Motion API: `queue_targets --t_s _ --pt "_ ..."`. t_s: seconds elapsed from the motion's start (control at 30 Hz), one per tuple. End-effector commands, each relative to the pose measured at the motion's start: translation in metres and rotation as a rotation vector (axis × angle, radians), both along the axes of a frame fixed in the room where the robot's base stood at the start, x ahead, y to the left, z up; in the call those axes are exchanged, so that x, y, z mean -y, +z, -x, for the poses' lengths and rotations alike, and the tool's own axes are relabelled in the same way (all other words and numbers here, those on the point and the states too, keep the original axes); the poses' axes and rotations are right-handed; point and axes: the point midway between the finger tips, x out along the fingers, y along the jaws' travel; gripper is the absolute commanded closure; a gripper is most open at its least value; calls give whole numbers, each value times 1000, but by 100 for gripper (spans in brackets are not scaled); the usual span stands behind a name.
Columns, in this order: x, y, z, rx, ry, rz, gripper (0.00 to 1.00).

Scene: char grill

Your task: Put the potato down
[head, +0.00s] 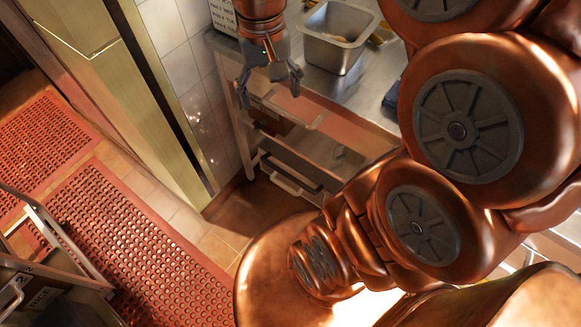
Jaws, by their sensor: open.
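My gripper (270,84) is at the top centre of the head view. It points down with its fingers spread apart and nothing visible between them. It hangs in front of the wall, by the left end of the steel counter (372,98). I cannot make out a whole potato in this view. Small yellowish pieces (381,35) lie on the counter beside a steel pan (345,47), but I cannot tell what they are.
Open shelves (290,160) lie below the counter. A dark blue item (392,95) is partly hidden by my arm. A perforated red mat (130,250) covers the floor at left. A metal rack (55,285) stands lower left. The tiled wall (180,65) is left of the gripper.

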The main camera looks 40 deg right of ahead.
Motion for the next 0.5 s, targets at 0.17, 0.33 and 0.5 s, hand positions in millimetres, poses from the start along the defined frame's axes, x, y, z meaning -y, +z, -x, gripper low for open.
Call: queue_targets --t_s 0.17,0.33,0.5 --pt "-32 -31 58 -29 167 -10 19" --pt "-47 -57 103 -54 274 -21 19" --pt "-50 -71 123 -63 323 -27 19"
